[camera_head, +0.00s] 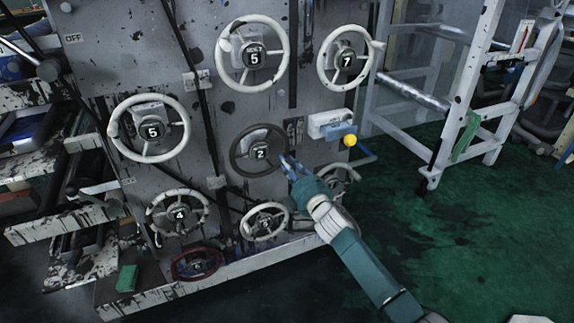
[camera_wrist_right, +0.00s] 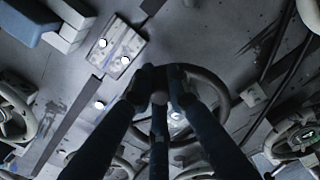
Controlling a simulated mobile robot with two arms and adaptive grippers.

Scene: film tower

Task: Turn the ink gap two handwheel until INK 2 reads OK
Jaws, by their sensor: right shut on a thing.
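The dark handwheel marked 2 (camera_head: 260,153) is on the lower middle of the grey machine panel in the head view. My right gripper (camera_head: 288,166) reaches in from the lower right and is shut on the right side of this wheel's rim. In the right wrist view, my gripper's dark fingers (camera_wrist_right: 160,82) meet at the rim of the wheel (camera_wrist_right: 213,82), partly covering it. I see no readable INK 2 display in either view. My left gripper is not in view.
White handwheels surround it: two marked 5 (camera_head: 252,58) (camera_head: 152,131), a 7 (camera_head: 346,60) and a 4 (camera_head: 179,215). The green floor (camera_head: 470,240) at right is mostly clear.

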